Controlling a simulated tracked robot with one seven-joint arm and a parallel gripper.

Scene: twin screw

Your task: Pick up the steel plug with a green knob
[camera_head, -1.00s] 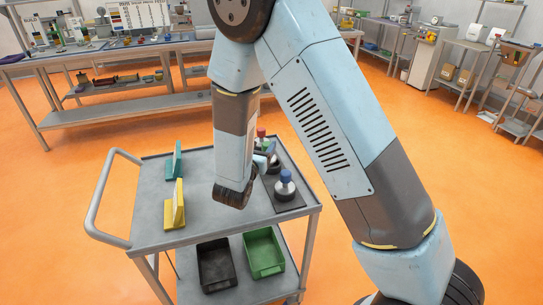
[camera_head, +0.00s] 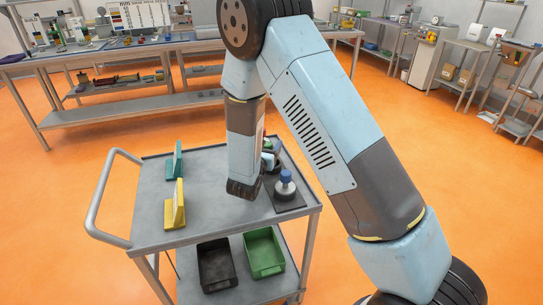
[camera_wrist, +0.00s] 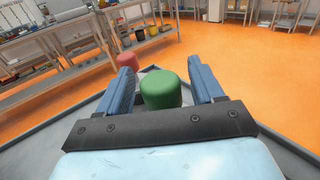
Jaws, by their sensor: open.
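The green knob (camera_wrist: 161,90) of the steel plug shows in the wrist view between the two blue fingers of my gripper (camera_wrist: 161,86). The fingers stand apart, one on each side of the knob, with gaps visible; I cannot tell how deep it lies between them. The plug's steel body is hidden below the knob. In the head view my gripper (camera_head: 268,160) is over the right part of the cart, mostly hidden behind my arm, and the green knob is barely visible there.
A red knob (camera_wrist: 127,62) stands just beyond the green one. A blue-knobbed plug (camera_head: 286,187) stands on a dark plate at the cart's near right. Yellow (camera_head: 176,207) and teal (camera_head: 174,162) stands are on the cart's left (camera_head: 210,228). Black (camera_head: 216,266) and green (camera_head: 264,252) bins sit on the shelf below.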

